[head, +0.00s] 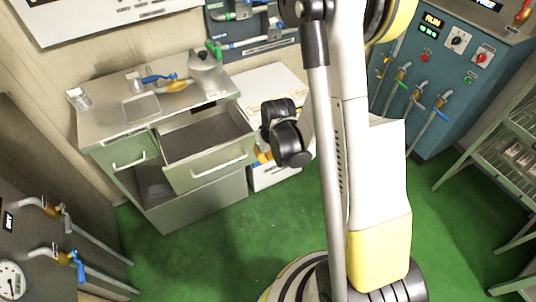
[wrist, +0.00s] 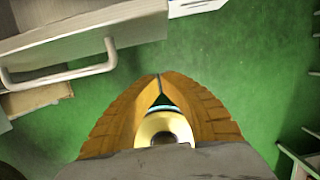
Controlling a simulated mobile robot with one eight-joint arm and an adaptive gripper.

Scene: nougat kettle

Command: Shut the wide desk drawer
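The wide desk drawer (head: 208,168) is pulled out of the metal desk (head: 110,115), and its inside looks empty. Its front and bar handle (wrist: 60,75) fill the upper left of the wrist view. My gripper (head: 261,157) is just right of the drawer's front right corner in the head view, with its orange fingers partly hidden by the black wrist. In the wrist view the fingertips (wrist: 160,77) meet with nothing between them. They are over green floor, right of the handle and apart from it.
A kettle (head: 205,70), a small jar (head: 79,98) and blue-handled valve parts stand on the desktop. A narrower drawer (head: 130,158) is left of the wide one. A white cabinet (head: 270,85) stands right of the desk. Green floor (head: 225,235) before the desk is clear.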

